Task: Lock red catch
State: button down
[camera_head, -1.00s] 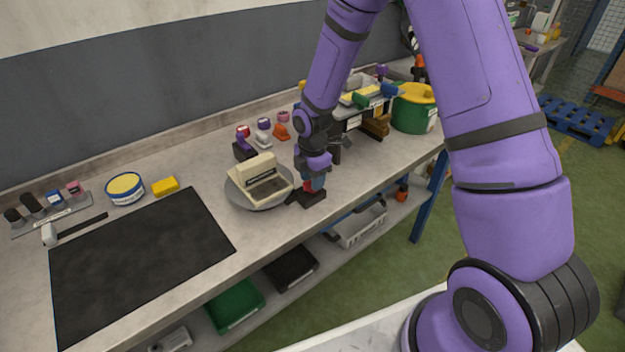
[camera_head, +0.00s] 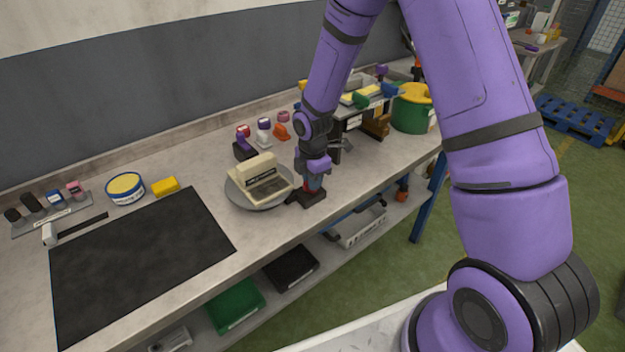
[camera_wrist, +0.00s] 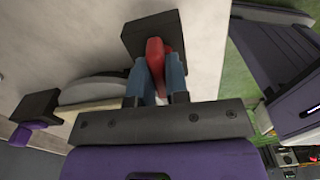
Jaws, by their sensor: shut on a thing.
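My gripper (camera_head: 314,184) is over the bench's front edge, to the right of the round grey turntable. In the wrist view its blue-grey fingers (camera_wrist: 158,84) are shut on the red catch (camera_wrist: 156,50), a red lever on a dark block-shaped base (camera_wrist: 136,32). The base also shows in the head view (camera_head: 308,198); the red part is mostly hidden by the fingers there. The turntable (camera_head: 240,198) carries a cream-coloured housing (camera_head: 262,164) with a dark face. In the wrist view the turntable's rim (camera_wrist: 92,90) is left of the fingers. I cannot tell whether the catch touches it.
A second dark base with a purple lever (camera_head: 243,149) stands behind the turntable. Small coloured items, a green pot (camera_head: 412,110) and a loaded rack (camera_head: 352,118) stand further right. A black mat (camera_head: 140,260) lies left. The bench between mat and turntable is clear.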

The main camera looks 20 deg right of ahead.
jog(key=m, duration=0.3)
jog(key=shift+m, duration=0.3)
jog(key=m, duration=0.4)
jog(key=shift+m, duration=0.3)
jog(key=m, duration=0.4)
jog(key=shift+m, duration=2.4)
jog(key=c, duration=1.1)
grip_release()
notch_tip(320, 180, up, 11)
jog(key=shift+f, duration=0.1)
